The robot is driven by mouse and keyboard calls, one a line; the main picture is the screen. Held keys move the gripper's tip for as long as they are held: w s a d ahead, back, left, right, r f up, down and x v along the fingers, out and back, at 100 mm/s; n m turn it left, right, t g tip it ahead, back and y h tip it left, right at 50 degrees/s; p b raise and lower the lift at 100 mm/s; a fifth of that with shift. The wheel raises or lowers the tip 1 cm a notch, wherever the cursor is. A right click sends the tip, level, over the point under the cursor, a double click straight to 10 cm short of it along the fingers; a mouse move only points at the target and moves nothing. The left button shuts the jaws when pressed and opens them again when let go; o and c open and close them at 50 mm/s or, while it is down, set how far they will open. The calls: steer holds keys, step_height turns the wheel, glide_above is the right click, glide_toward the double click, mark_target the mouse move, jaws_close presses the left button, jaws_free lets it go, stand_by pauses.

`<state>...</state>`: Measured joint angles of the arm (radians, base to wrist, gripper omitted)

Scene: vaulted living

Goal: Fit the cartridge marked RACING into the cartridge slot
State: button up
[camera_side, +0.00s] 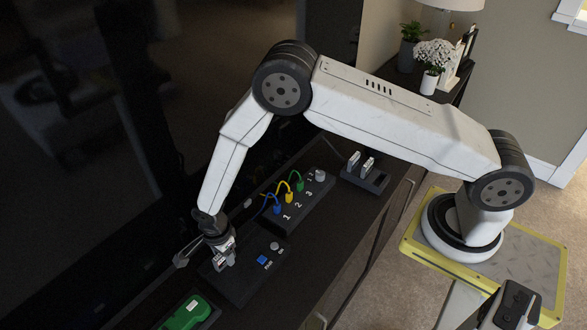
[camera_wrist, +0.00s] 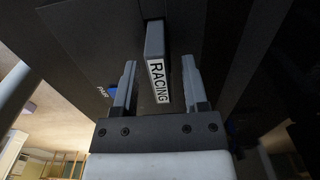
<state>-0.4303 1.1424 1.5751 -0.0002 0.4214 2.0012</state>
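The RACING cartridge (camera_wrist: 157,78) is grey with a white label and stands between my fingers in the wrist view. In the side view my gripper (camera_side: 222,258) is low over the console (camera_side: 238,284), around the cartridge.
A blue power button (camera_side: 262,260) and a round grey knob (camera_side: 275,246) are right of my gripper. A box with numbered coloured cables (camera_side: 305,205) stands behind. A rack (camera_side: 372,183) holds two cartridges. A green object (camera_side: 187,313) lies in front. A dark screen rises at left.

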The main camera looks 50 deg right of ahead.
steer(key=shift+r, duration=0.15)
step_height(320, 180, up, 12)
stand_by(1.1)
stand_by(0.5)
steer(key=s+d+r+n+t, duration=0.1)
steer(key=s+d+r+n, duration=0.5)
steer(key=d+n, duration=0.3)
steer(key=s+d+r+n+t, duration=0.1)
steer(key=s+d+r+n, duration=0.5)
steer(key=s+d+n, duration=0.2)
steer(key=shift+s+d+n+t, duration=0.25)
steer(key=shift+d+n, duration=0.25)
steer(key=shift+d, duration=0.75)
steer(key=shift+w+r, duration=0.1)
